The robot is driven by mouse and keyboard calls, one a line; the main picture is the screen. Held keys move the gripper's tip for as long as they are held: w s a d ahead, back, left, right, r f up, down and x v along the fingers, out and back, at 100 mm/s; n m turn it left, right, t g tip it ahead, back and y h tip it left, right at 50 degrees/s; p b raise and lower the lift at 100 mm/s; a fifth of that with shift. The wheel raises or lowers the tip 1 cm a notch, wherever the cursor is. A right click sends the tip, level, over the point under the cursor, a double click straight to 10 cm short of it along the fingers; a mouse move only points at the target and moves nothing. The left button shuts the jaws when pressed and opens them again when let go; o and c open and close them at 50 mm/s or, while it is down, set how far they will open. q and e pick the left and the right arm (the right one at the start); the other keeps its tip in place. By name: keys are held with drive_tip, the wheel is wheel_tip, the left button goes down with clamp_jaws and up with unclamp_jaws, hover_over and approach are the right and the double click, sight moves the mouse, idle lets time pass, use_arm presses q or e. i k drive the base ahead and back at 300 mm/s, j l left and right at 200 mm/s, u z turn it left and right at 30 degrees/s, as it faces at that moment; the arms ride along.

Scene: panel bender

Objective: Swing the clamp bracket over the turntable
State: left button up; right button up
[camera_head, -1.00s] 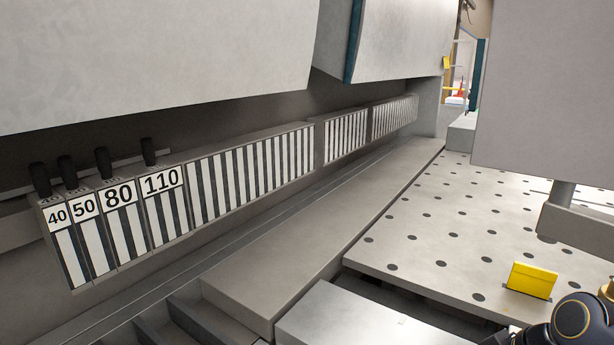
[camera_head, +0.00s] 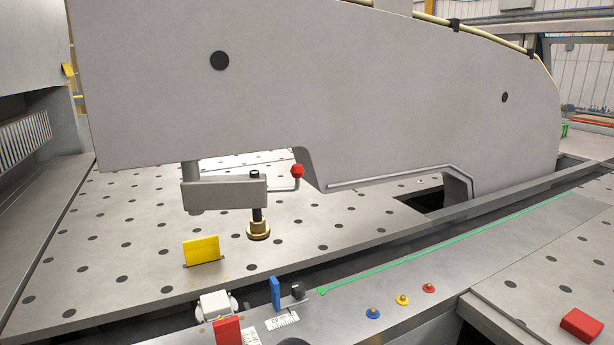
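The clamp bracket (camera_head: 225,193) is a grey horizontal arm hanging from a round post (camera_head: 191,172) under the big grey machine beam. It points right, roughly along the beam. At its right end a black spindle with a brass foot (camera_head: 258,230) reaches down to or just above the perforated table (camera_head: 130,265); I cannot tell whether it touches. A thin lever with a red ball knob (camera_head: 297,171) sticks out to the right. No separate round turntable can be made out. Neither of my grippers is in view.
A yellow plate (camera_head: 202,249) stands upright on the table in front of the bracket. Nearer are a white block (camera_head: 215,306), a red block (camera_head: 228,331), a blue tab (camera_head: 275,293) and a rail with coloured buttons (camera_head: 402,300). A red block (camera_head: 581,324) lies at the lower right.

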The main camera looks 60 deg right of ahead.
sight(233, 191)
drive_tip(key=z, duration=2.2)
